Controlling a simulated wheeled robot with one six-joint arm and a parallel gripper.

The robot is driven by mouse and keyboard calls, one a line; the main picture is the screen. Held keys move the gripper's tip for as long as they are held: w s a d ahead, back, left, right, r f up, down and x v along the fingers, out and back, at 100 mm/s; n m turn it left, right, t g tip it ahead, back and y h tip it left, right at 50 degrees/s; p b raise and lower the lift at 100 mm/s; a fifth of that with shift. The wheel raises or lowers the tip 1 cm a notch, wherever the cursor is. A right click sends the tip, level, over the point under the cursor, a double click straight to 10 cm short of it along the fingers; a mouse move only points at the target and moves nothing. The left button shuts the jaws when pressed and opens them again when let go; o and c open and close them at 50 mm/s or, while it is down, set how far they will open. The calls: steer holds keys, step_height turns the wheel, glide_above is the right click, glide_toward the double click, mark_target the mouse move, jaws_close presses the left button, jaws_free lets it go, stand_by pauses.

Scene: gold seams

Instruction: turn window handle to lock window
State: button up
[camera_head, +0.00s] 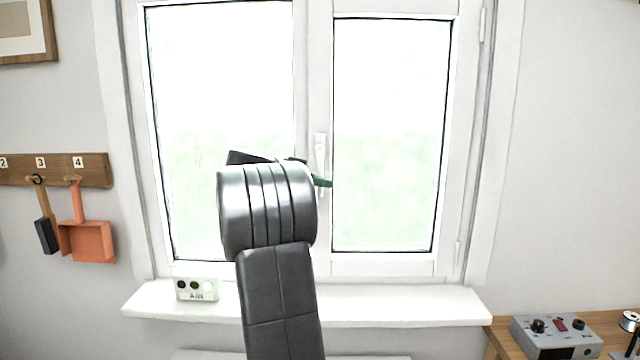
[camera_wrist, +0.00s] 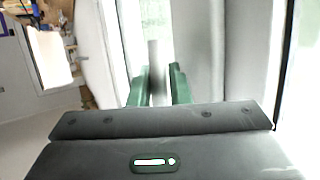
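The white window handle (camera_head: 320,150) is upright on the middle frame of the window, between the two panes. In the head view my gripper (camera_head: 322,182) reaches its lower part, and only a bit of green finger shows past my grey wrist. In the wrist view the two green fingers (camera_wrist: 159,84) stand apart on either side of a pale bar, the handle (camera_wrist: 154,60). A slim gap seems to show at the right finger; whether the fingers touch the handle is hard to tell. My wrist hides part of the left pane and the frame.
The white sill (camera_head: 400,306) runs below the window, with a small white box (camera_head: 197,290) on its left. A hook rail (camera_head: 110,170) with an orange dustpan (camera_head: 87,240) and a brush hangs at left. A grey control box (camera_head: 556,338) stands on a wooden table at lower right.

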steer(key=shift+o, duration=0.3)
steer(key=shift+a, duration=0.1)
steer(key=b+v, duration=0.2)
steer(key=v, duration=1.1)
steer(key=shift+s+a+r, duration=0.15)
steer(key=shift+s+a, duration=0.1)
steer(key=p+x, duration=0.2)
steer(key=x, duration=1.1)
steer(key=shift+w+d, duration=0.3)
steer(key=shift+d, duration=0.15)
